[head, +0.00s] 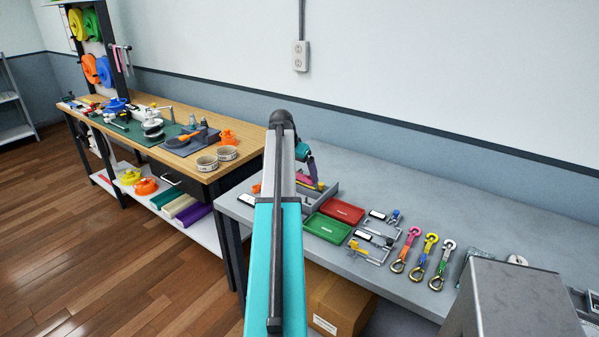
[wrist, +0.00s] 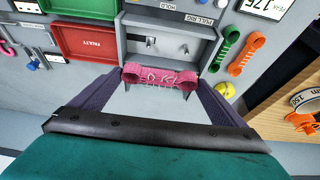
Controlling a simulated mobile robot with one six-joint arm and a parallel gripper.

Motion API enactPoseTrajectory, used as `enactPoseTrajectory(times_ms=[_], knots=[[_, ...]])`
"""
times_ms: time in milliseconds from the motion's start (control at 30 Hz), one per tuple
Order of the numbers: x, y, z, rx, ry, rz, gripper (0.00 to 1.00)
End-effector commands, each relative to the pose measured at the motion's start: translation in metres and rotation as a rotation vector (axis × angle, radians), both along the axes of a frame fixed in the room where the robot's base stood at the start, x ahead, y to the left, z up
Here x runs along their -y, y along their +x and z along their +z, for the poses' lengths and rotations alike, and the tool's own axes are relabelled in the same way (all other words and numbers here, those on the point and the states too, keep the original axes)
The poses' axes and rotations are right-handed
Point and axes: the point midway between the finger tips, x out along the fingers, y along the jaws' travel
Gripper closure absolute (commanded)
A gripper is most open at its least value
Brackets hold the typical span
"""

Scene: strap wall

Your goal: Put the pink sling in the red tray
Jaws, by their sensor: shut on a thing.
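The pink sling (wrist: 158,77) is held between the fingers of my gripper (wrist: 162,80) in the wrist view. It lies across the fingertips, in front of a grey fixture. In the head view my gripper (head: 316,184) is at the grey bench, mostly behind my arm, with a bit of the pink sling (head: 306,179) showing. The red tray (head: 341,211) lies on the bench just right of and nearer than my gripper. It also shows at the upper left in the wrist view (wrist: 88,40), apart from the sling, and its visible floor is bare.
The grey fixture (wrist: 170,42) stands beside the red tray. A green tray (head: 328,229) adjoins the red one. A green sling (wrist: 230,46) and an orange sling (wrist: 247,55) lie right of the fixture. Clamps and several hooked straps (head: 424,258) lie farther right; a wooden bench (head: 205,176) stands left.

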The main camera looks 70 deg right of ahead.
Motion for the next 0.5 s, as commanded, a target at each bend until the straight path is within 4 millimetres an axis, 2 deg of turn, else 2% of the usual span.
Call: enactPoseTrajectory(times_ms=[200, 267, 367, 500], knots=[[-0.009, 0.0, -0.002, -0.012, 0.006, 0.077, 0.3], [-0.012, -0.008, -0.005, -0.013, 0.008, 0.092, 0.3], [-0.016, -0.03, -0.011, -0.013, 0.009, 0.111, 0.3], [-0.017, -0.069, -0.019, -0.008, 0.009, 0.103, 0.3]])
